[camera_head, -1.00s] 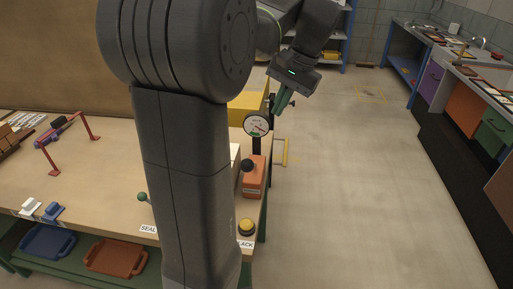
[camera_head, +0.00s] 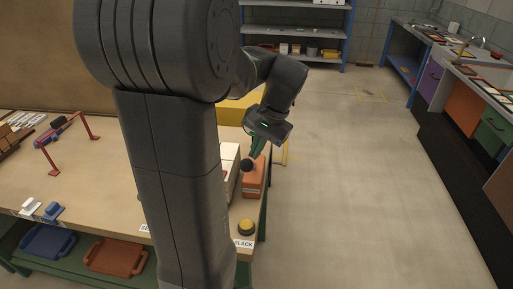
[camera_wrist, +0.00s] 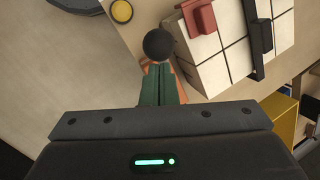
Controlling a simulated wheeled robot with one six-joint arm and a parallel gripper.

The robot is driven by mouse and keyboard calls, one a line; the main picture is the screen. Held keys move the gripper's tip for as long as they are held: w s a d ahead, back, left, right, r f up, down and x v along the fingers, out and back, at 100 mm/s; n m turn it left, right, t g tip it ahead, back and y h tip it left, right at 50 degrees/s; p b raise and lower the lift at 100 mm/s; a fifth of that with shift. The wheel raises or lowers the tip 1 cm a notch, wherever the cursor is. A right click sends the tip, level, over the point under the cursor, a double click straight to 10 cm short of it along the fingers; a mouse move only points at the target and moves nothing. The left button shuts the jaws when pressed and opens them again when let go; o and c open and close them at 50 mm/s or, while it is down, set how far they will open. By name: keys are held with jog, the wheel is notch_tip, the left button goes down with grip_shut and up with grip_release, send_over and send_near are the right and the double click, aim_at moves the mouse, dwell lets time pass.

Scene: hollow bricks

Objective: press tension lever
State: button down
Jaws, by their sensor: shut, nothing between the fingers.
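The tension lever shows as a black ball knob (camera_head: 247,165) over an orange block (camera_head: 254,180) at the right edge of the workbench. My gripper (camera_head: 254,155) is shut and empty, with its green fingers pointing down just above and behind the knob. In the wrist view the black knob (camera_wrist: 158,44) lies just beyond the tips of my closed fingers (camera_wrist: 158,70). I cannot tell whether they touch. The lever's stem is hidden beneath the knob, and part of the orange block is behind my fingers in the wrist view.
A yellow button (camera_head: 246,227) by a SLACK label stands in front of the orange block. White blocks (camera_wrist: 213,58) with a black strap (camera_wrist: 258,50) and a red part (camera_wrist: 200,17) sit beside the knob. A yellow box (camera_head: 232,110) is behind. The floor to the right is clear.

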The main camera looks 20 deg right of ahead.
jog(key=shift+s+f, duration=0.1)
dwell(0.3)
jog(key=s+a+f+t+h+b, duration=0.1)
jog(key=s+a+f+t+b, duration=0.1)
jog(key=b, duration=0.5)
jog(key=s+a+f+n+t+h+b, duration=0.1)
jog(key=s+f+t+h+b, duration=0.1)
jog(key=f+b, duration=0.4)
jog(key=shift+s+a+f+t+b, duration=0.35)
jog(key=shift+s+t+b, duration=0.6)
jog(key=shift+b, duration=0.15)
jog(key=shift+s+f, duration=0.1)
jog(key=shift+f, duration=0.05)
